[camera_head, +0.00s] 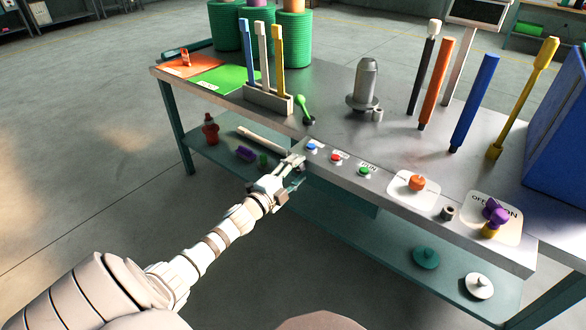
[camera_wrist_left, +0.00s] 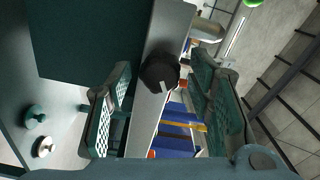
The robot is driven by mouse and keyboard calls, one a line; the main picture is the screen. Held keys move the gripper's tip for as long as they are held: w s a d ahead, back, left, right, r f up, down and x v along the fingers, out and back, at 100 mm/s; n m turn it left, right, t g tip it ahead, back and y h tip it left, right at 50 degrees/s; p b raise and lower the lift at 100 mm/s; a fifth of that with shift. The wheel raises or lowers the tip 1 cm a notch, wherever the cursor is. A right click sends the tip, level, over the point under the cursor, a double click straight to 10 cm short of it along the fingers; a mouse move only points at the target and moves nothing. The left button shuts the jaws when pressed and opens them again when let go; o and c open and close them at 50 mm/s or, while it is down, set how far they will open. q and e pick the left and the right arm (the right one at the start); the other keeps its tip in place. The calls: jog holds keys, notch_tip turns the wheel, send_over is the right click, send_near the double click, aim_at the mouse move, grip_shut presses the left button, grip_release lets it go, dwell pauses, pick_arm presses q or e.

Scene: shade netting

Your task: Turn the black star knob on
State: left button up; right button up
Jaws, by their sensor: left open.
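The black knob (camera_wrist_left: 160,72) shows in the left wrist view, on the front edge of the bench's grey panel. It has a lobed dark rim and a white mark pointing toward the bottom of that view. In the head view my left gripper hides most of it. My left gripper (camera_head: 292,168) is at the left end of the panel's front edge. Its two fingers are spread, one on each side of the knob in the wrist view (camera_wrist_left: 162,85), with visible gaps. I cannot tell whether the fingertips reach past the knob's face. My right gripper is not in view.
Blue, red and green buttons (camera_head: 364,171) line the panel. An orange knob (camera_head: 417,183) and a purple knob (camera_head: 495,212) on plates lie further right. A grey rack (camera_head: 268,99) with upright tools stands behind. A lower shelf (camera_head: 370,240) runs beneath; floor at left is clear.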

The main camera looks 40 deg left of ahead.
pick_arm(q)
jog(key=s, duration=1.2)
jog(key=shift+d, duration=0.15)
